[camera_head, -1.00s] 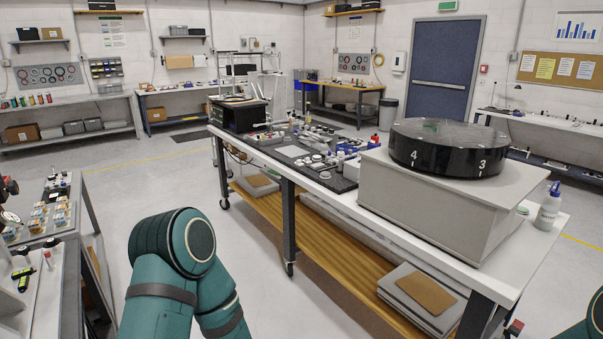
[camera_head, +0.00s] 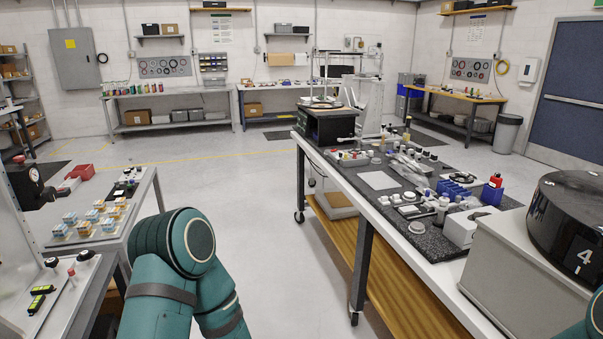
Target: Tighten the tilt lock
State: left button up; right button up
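I cannot make out a tilt lock or a mirror fixture for certain. At the left edge stands a pale upright fixture (camera_head: 14,225), cut off by the frame, with a dark round knob or gauge (camera_head: 22,172) on it. Below it, a light plate (camera_head: 58,290) carries dark knobs (camera_head: 86,255) and yellow-green and black pieces (camera_head: 40,297). On the long bench, a black box (camera_head: 328,128) has a round disc on top. Only teal links of my arms show, at the lower middle and the lower right corner. Neither gripper is in view.
The long bench (camera_head: 395,262) at right holds many small parts and a black numbered drum (camera_head: 570,225). The grey floor (camera_head: 235,180) between them is clear.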

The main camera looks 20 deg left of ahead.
aim_at(20, 160)
jog(key=i+u, duration=0.45)
jog(key=i, duration=0.15)
jog(key=i+l+u, duration=0.15)
jog(key=i+u, duration=0.3)
jog(key=i, duration=0.2)
jog(key=i+j+u, duration=0.1)
jog(key=i+u, duration=0.4)
jog(key=i+l+u, duration=0.2)
jog(key=i+u, duration=0.25)
jog(key=i, duration=0.2)
